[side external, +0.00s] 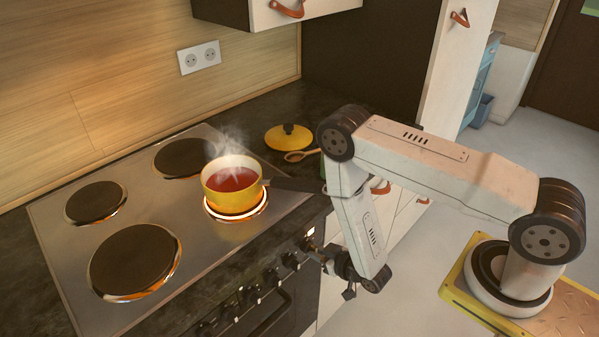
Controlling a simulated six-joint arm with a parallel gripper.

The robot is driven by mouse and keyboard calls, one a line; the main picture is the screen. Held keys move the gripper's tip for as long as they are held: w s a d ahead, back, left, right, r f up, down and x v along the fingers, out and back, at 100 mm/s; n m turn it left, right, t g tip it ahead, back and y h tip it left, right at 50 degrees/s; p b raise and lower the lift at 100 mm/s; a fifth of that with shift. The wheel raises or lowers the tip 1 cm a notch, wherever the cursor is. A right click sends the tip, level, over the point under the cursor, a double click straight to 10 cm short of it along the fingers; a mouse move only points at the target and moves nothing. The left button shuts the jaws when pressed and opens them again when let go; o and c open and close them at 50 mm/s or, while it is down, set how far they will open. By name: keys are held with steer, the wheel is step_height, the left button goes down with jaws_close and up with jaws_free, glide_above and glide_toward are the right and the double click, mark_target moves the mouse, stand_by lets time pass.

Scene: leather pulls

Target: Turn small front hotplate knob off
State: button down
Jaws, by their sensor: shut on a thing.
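The small front hotplate (237,213) glows orange around its rim, at the right end of the stove. A yellow pot (218,201) of steaming red liquid stands on it, its dark handle pointing right. A row of dark knobs (271,277) runs along the stove's front panel. My gripper (311,246) is at the right end of this row, shut on the rightmost knob. The fingers are small here and partly hide that knob, so its pointer angle cannot be read.
Three other dark hotplates, including a large front-left one (134,259), are bare. The pot's handle reaches close to my arm. Open floor lies at right.

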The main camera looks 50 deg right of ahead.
steer(key=c, duration=0.6)
jaws_free()
steer(key=shift+s, duration=0.15)
steer(key=v, duration=0.7)
steer(key=shift+s+r, duration=0.2)
steer(key=shift+s, duration=0.05)
